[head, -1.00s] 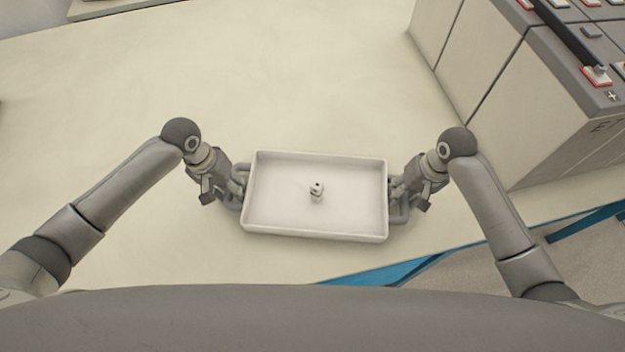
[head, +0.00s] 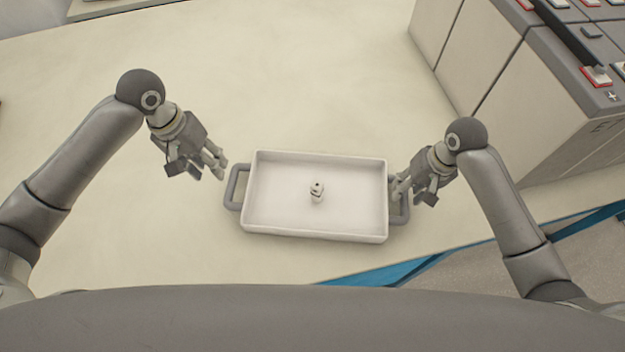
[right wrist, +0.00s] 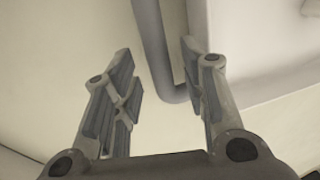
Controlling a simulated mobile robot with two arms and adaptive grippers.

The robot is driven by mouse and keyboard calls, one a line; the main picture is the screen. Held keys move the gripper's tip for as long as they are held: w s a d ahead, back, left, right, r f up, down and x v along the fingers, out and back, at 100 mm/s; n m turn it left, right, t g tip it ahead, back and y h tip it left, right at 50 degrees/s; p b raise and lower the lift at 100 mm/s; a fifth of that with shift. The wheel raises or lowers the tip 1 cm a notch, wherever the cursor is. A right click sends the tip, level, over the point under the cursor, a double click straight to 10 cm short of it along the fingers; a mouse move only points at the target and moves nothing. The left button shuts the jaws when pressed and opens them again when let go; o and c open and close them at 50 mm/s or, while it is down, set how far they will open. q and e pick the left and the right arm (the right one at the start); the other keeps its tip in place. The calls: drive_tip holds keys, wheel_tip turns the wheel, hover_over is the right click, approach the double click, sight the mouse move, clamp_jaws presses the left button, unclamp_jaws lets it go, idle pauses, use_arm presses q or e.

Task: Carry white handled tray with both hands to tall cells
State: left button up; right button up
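The white tray (head: 290,231) rests on the cream surface, with a grey handle at each short end and a small light fitting (head: 317,190) inside. My left gripper (head: 221,168) is apart from the tray, up and left of the left handle (head: 234,188), and looks empty; its fingertips are too small to judge the gap. My right gripper (head: 400,186) is at the right handle (head: 404,207). In the right wrist view, its fingers (right wrist: 160,85) are spread wide, with the grey handle bar (right wrist: 150,45) between them and not clamped.
Tall cream cells with grey tops (head: 545,95) stand at the upper right. The cream surface (head: 300,80) is clear behind the tray. A blue edge (head: 385,272) runs along the front right, with floor beyond it.

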wheel_tip(320, 180, up, 9)
drive_tip(key=d, duration=0.1)
drive_tip(key=shift+d, duration=0.4)
use_arm(q)
drive_tip(key=a+p, duration=0.3)
drive_tip(key=a, duration=0.3)
use_arm(e)
wheel_tip(320, 180, up, 3)
drive_tip(key=shift+r, duration=0.1)
idle(0.3)
use_arm(q)
wheel_tip(320, 180, up, 3)
drive_tip(key=p, duration=0.3)
drive_tip(key=shift+r+p, duration=0.2)
drive_tip(key=shift+p, duration=0.15)
use_arm(e)
drive_tip(key=d, duration=0.6)
